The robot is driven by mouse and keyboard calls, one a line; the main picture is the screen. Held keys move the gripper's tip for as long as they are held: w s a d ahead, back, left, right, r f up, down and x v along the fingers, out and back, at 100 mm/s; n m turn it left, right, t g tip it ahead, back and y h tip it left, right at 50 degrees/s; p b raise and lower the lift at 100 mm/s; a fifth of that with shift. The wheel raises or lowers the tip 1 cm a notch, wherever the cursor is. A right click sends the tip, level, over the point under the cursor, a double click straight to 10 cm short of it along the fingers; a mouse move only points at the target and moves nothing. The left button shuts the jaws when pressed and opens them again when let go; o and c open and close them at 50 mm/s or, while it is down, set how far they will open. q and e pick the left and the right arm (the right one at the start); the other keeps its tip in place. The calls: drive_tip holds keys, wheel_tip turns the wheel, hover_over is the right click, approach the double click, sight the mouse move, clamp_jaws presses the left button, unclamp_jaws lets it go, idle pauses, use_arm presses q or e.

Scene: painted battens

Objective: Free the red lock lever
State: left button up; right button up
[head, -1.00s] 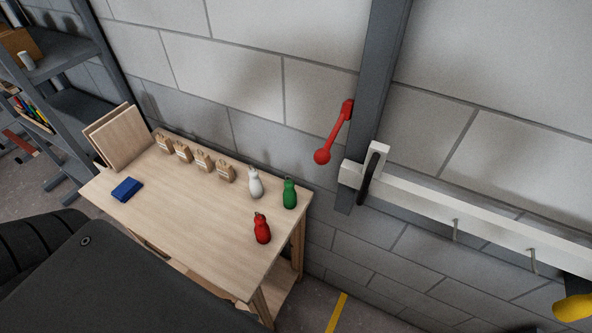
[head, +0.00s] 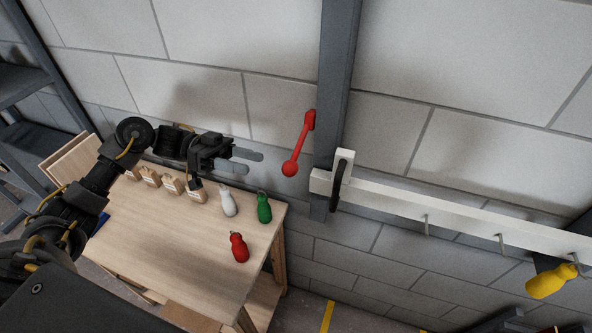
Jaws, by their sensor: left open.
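The red lock lever (head: 300,143) is mounted on the grey upright post (head: 334,90). It slants down to the left from its pivot and ends in a round red knob. A white batten (head: 450,208) runs right from the post just below the lever, with a black strap or ring (head: 340,182) at its left end. My left gripper (head: 248,162) is open and empty, left of the lever's knob and apart from it, with its two grey fingers pointing right. My right gripper is not in view.
Below the left gripper, a wooden table (head: 185,245) holds a white bottle-shaped object (head: 228,203), a green one (head: 264,207), a red one (head: 239,247) and several small wooden blocks. A yellow object (head: 551,281) hangs by the batten's hooks at right. Space between gripper and lever looks clear.

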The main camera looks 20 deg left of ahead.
sight(296, 172)
use_arm(q)
drive_tip(key=d, duration=1.2)
drive_tip(key=shift+r, duration=0.35)
clamp_jaws()
